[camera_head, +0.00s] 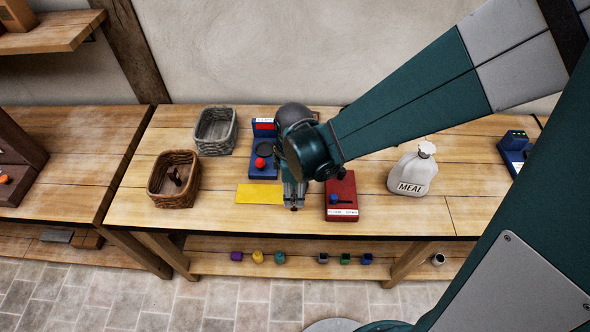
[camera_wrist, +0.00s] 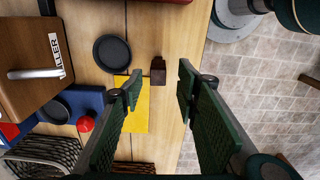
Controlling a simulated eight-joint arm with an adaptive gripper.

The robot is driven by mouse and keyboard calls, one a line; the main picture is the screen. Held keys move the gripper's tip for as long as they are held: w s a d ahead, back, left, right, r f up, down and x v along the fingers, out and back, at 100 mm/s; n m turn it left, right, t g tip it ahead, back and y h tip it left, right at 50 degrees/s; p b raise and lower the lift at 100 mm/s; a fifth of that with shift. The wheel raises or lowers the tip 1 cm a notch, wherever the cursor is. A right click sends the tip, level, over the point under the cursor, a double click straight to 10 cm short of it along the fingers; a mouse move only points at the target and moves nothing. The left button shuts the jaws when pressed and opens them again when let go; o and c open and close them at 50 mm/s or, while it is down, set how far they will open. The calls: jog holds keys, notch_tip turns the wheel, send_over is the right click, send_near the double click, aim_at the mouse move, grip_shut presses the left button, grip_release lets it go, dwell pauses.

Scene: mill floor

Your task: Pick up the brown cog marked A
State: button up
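A small dark brown piece (camera_wrist: 158,71) stands on the bare wood at the edge of the yellow mat in the wrist view. No letter A can be read on it, so I cannot confirm that it is the cog. My gripper (camera_wrist: 160,76) is open and empty, pointing down, with the brown piece showing between its fingertips. The fingers do not appear to touch it. In the head view my gripper (camera_head: 293,203) is over the bench beside the yellow mat (camera_head: 260,194), and it hides the brown piece. Another dark brown thing (camera_head: 176,177) is in the brown basket (camera_head: 160,199).
A blue stand with a red ball (camera_head: 261,163) is behind the mat. A red box (camera_head: 342,204) is close on the gripper's right. A grey basket (camera_head: 203,145) is at back left, a meal sack (camera_head: 413,171) at right. The bench's front edge is near.

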aim_at(294, 201)
jog(key=shift+f, duration=0.4)
jog(key=shift+f, duration=0.2)
jog(key=shift+w+f+b, duration=0.15)
jog(key=shift+f+b, duration=0.2)
jog(key=shift+f, duration=2.05)
jog(key=shift+c, duration=0.3)
jog(key=c, duration=0.8)
